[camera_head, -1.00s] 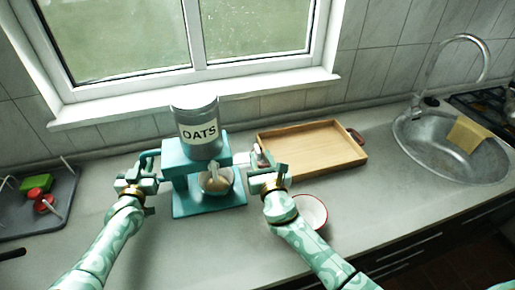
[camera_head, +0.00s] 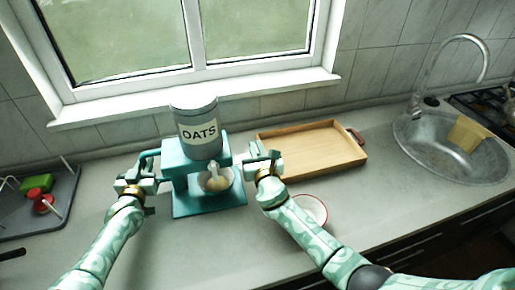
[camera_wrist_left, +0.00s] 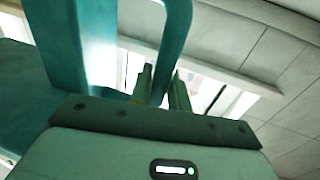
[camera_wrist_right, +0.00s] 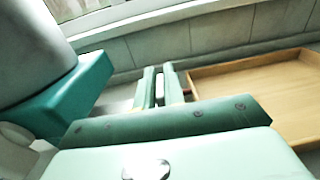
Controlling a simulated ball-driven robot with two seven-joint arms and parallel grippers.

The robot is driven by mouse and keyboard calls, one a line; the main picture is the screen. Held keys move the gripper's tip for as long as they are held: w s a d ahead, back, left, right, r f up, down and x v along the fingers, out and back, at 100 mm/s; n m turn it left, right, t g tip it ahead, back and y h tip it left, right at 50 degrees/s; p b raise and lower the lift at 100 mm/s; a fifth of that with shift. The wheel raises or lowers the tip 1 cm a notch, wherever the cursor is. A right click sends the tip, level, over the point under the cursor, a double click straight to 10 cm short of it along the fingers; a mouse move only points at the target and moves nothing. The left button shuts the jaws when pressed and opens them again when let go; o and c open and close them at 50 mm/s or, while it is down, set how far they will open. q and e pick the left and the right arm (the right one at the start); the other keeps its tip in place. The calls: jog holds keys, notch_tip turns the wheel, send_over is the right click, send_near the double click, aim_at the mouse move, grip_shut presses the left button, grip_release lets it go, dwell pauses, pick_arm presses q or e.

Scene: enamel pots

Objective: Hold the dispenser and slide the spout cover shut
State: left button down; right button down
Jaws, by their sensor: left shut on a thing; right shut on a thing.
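The teal dispenser (camera_head: 190,152) stands upright on the counter with a grey OATS canister (camera_head: 199,127) on top. Its pale spout (camera_head: 213,170) hangs over a bowl (camera_head: 231,182) on its base, with oats-coloured contents. My left gripper (camera_head: 150,160) is shut on the teal side handle, which passes between its fingers in the left wrist view (camera_wrist_left: 164,80). My right gripper (camera_head: 262,155) is right of the dispenser, close to its top arm, and is shut on a small part. I take that part as the spout cover's tab; the fingers mostly hide it, so I cannot tell the cover's position.
A wooden tray (camera_head: 312,174) lies right of my right gripper. A red-rimmed white bowl (camera_head: 318,205) is partly behind my right arm. A grey rack (camera_head: 62,205) with a green and a red item stands left. The sink (camera_head: 450,165) is far right.

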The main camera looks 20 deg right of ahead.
pick_arm(q)
jog(key=shift+d, duration=0.1)
pick_arm(e)
jog(key=a, duration=0.4)
jog(key=shift+w+a, duration=0.1)
jog(key=c, duration=1.5)
grip_release()
jog(key=s, duration=1.2)
jog(key=shift+a, duration=0.25)
pick_arm(q)
jog(key=c, duration=1.3)
grip_release()
